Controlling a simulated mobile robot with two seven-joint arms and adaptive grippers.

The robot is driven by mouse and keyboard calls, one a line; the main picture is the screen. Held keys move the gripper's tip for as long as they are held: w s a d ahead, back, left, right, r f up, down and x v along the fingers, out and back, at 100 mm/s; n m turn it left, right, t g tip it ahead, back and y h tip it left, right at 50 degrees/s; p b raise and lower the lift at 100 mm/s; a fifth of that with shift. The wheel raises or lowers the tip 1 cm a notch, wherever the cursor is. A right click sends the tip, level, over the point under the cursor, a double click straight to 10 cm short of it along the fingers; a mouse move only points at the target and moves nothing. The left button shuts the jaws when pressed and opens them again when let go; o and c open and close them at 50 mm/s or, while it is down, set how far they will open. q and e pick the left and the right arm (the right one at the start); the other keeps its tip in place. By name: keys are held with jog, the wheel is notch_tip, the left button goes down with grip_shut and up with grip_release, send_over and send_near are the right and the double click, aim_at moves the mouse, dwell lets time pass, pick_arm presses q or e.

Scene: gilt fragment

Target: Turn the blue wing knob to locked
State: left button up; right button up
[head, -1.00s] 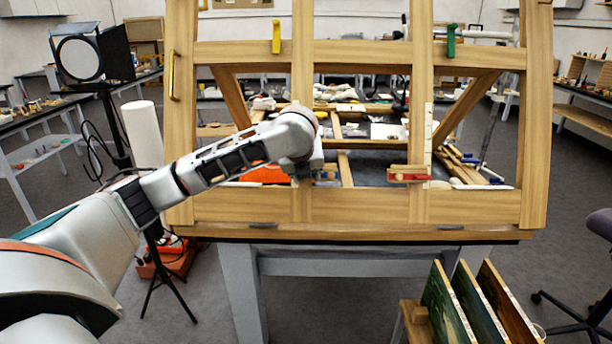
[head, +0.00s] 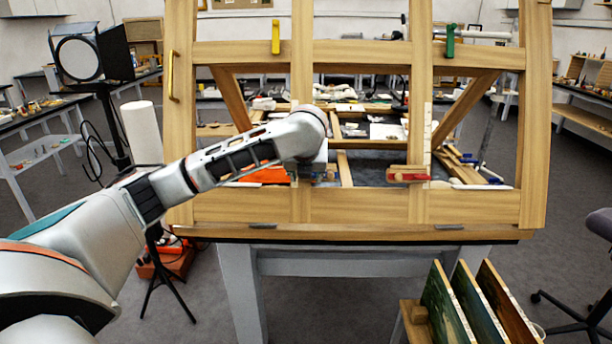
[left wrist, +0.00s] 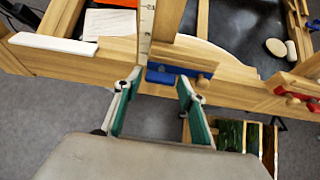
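The blue wing knob (left wrist: 172,76) sits on the frame's lower wooden rail in the left wrist view, its blue part lying roughly along the rail. My left gripper (left wrist: 158,82) is open, its two green-padded fingers reaching toward the knob, one near each side. I cannot tell whether either finger touches it. In the head view my left wrist (head: 303,135) hangs in front of the lower left of the wooden frame (head: 365,208) and mostly hides the gripper and knob. My right gripper is not in view.
A red knob (head: 408,175) is mounted to the right on the frame. A yellow latch (head: 276,37) and a green latch (head: 450,41) are on the upper rail. Painted panels (head: 465,305) stand in a rack at lower right. A lamp (head: 78,58) stands at left.

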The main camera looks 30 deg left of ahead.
pick_arm(q)
jog(key=v, duration=1.2)
dwell(0.6)
jog(key=s+d+f+n+h, duration=0.2)
jog(key=d+f+n+h, duration=0.15)
jog(key=d+f, duration=0.6)
jog(key=s+d+f+n+h, duration=0.1)
jog(key=d+f+n+h, duration=0.35)
jog(key=f, duration=0.85)
jog(key=s+d+f+n+h, duration=0.15)
jog(key=d+f+n, duration=0.35)
jog(key=d+f, duration=0.55)
jog(key=s+a+f+n+t+y, duration=0.1)
jog(key=s+a+f+n, duration=0.2)
jog(key=s+f, duration=0.3)
jog(key=s+a+f+n+t+y, duration=0.1)
jog(key=s+a+f+n, duration=0.1)
jog(key=s+f+n, duration=0.3)
jog(key=s+a+f+n+t+y, duration=0.1)
jog(key=s+a+f+n, duration=0.2)
jog(key=s, duration=0.9)
notch_tip(320, 180, down, 4)
jog(key=shift+a+r+n, duration=0.2)
jog(key=shift+a+n, duration=0.1)
jog(key=shift+n, duration=0.6)
